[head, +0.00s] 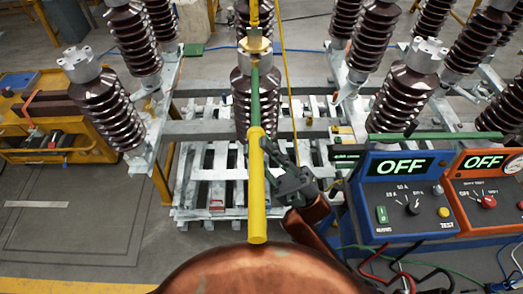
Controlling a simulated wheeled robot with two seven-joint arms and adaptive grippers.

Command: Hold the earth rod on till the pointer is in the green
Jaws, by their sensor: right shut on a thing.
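The earth rod (257,190) has a thick yellow handle and a thinner green length above it. It runs up the middle of the head view to a brass fitting (257,46) at the top of the central brown insulator (241,115). The rod end and the fitting overlap; I cannot tell whether they touch. My right gripper (262,152) comes from the lower right and is shut on the rod near the top of the yellow handle. A round dial (514,164) is cut by the right edge, and no pointer can be read. My left gripper is out of view.
Brown ribbed insulators on grey steel frames stand left (108,108) and right (399,98). A blue test box (400,208) and an orange one (483,190) both read OFF, with cables in front. A yellow cart (60,145) stands left. White pallets (210,180) lie below.

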